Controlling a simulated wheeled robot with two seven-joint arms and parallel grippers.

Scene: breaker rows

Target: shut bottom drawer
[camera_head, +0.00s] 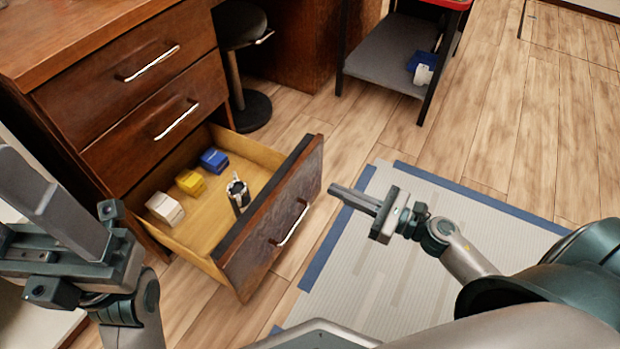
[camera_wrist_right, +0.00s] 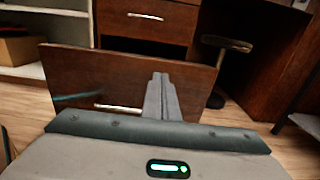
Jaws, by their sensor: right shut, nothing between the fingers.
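The bottom drawer (camera_head: 272,222) of the dark wood cabinet is pulled well out, with its inside showing. Its front has a silver bar handle (camera_head: 291,224). My right gripper (camera_head: 332,188) is shut and empty, just in front of the drawer front near its far end. In the right wrist view my shut fingers (camera_wrist_right: 161,78) overlap the drawer front (camera_wrist_right: 90,75), right of the handle (camera_wrist_right: 118,107); I cannot tell whether they touch. My left gripper (camera_head: 75,215) is at the left, beside the cabinet; its jaw opening is not clear.
Inside the drawer lie a blue box (camera_head: 214,160), a yellow box (camera_head: 190,182), a white box (camera_head: 165,208) and a black and silver object (camera_head: 238,192). Two closed drawers are above. A stool (camera_head: 240,60) and a grey-shelved cart (camera_head: 385,62) stand behind. A striped mat (camera_head: 400,290) covers the floor in front.

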